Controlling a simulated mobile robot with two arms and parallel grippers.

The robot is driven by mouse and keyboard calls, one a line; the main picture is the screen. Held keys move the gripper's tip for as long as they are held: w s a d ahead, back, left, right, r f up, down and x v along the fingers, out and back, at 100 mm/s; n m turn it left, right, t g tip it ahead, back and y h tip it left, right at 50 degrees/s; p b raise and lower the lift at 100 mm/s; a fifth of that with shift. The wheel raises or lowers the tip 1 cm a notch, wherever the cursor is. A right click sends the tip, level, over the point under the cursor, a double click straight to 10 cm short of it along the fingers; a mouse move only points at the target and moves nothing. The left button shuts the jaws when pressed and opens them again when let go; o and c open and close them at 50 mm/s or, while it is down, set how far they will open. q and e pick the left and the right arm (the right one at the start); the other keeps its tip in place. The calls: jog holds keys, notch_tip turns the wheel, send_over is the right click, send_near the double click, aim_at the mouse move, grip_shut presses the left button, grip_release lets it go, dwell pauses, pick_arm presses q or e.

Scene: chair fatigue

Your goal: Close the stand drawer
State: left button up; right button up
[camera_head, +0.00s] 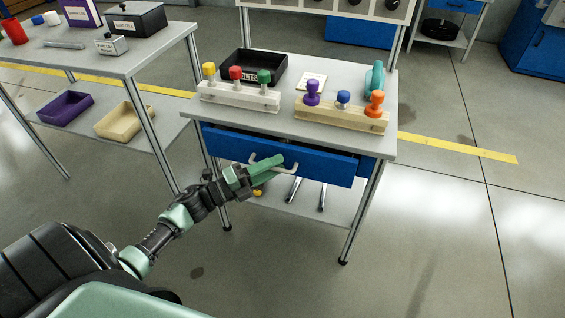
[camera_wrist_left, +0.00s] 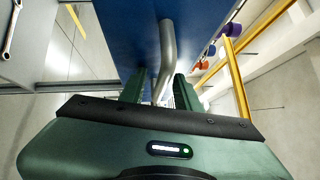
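The stand (camera_head: 240,122) is a grey-topped table on metal legs. Its blue drawer (camera_head: 325,169) is pulled out a little, with a dark gap under the tabletop. A pale metal handle (camera_head: 289,170) is on the drawer front. My left gripper (camera_head: 274,163) reaches this handle. In the left wrist view, the handle (camera_wrist_left: 166,50) runs between the two green fingers of my left gripper (camera_wrist_left: 159,90), which stand apart with small gaps beside it. The drawer front (camera_wrist_left: 135,30) fills the upper middle there. My right gripper is not in view.
On the stand are a black tray (camera_head: 253,72), a pale block with three coloured knobs (camera_head: 238,97) and a wooden block with knobs (camera_head: 340,114). A lower shelf (camera_head: 335,205) lies beneath the drawer. Another table (camera_head: 130,63) stands left. Floor at the front right is clear.

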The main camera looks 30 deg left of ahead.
pick_arm(q)
jog(key=shift+x, duration=1.15)
jog(key=shift+c, duration=0.3)
grip_shut()
dwell(0.3)
